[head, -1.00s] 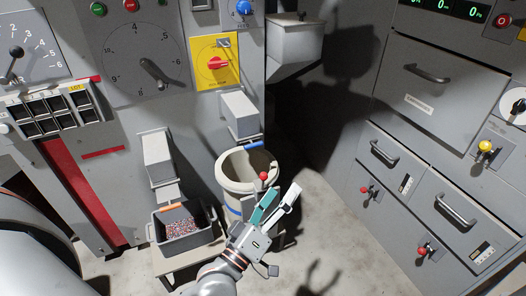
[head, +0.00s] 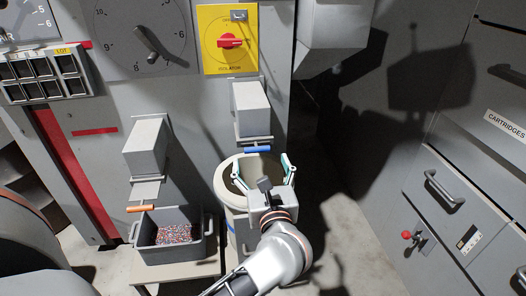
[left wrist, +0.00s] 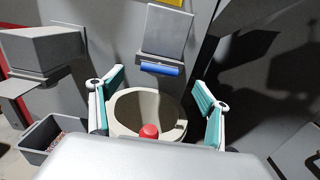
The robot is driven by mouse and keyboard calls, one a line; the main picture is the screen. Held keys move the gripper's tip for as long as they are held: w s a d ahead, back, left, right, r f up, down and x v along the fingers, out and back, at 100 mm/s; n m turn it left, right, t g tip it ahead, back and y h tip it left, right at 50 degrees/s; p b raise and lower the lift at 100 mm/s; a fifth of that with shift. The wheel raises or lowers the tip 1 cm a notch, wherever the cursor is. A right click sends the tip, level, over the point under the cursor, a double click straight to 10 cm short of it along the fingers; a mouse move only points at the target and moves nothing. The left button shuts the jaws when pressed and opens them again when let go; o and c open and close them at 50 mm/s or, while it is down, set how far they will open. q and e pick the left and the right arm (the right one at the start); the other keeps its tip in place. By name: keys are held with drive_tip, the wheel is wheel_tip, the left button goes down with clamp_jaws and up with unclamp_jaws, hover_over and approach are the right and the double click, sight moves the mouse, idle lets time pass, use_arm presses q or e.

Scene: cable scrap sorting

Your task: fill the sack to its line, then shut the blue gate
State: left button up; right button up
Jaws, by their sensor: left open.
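The sack (head: 226,190) is a pale, round-mouthed holder below the right-hand chute; its mouth also shows in the left wrist view (left wrist: 119,108). Its inside looks grey and shadowed, and I cannot make out a fill line. The blue gate handle (head: 257,149) sits at the foot of that chute, above the sack; it also shows in the left wrist view (left wrist: 159,68). My left gripper (head: 263,163) is open and empty, its teal-padded fingers spread on either side of the sack's mouth, below the blue handle. Whether they touch the sack is unclear. My right gripper is not in view.
A red knob (left wrist: 149,131) shows before the sack's mouth. A grey bin (head: 180,252) of coloured scrap stands at left, under another chute with an orange handle (head: 141,209). A yellow isolator panel (head: 229,40) is above. Drawers (head: 450,200) stand at right.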

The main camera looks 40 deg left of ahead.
sight(257, 151)
use_arm(q)
drive_tip(key=x, duration=0.5)
drive_tip(key=shift+a+b, duration=0.15)
drive_tip(key=shift+b, duration=0.25)
drive_tip(key=shift+x, duration=0.75)
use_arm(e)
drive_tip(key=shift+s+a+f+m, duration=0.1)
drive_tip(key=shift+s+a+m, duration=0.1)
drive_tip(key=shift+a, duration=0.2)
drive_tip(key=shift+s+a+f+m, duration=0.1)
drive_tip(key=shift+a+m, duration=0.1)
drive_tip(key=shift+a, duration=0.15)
use_arm(q)
drive_tip(key=c, duration=1.6)
drive_tip(key=shift+v, duration=1)
drive_tip(key=shift+r, duration=0.1)
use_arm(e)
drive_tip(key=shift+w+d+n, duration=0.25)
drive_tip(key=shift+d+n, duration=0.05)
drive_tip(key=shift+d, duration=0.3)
use_arm(q)
drive_tip(key=o, duration=1.6)
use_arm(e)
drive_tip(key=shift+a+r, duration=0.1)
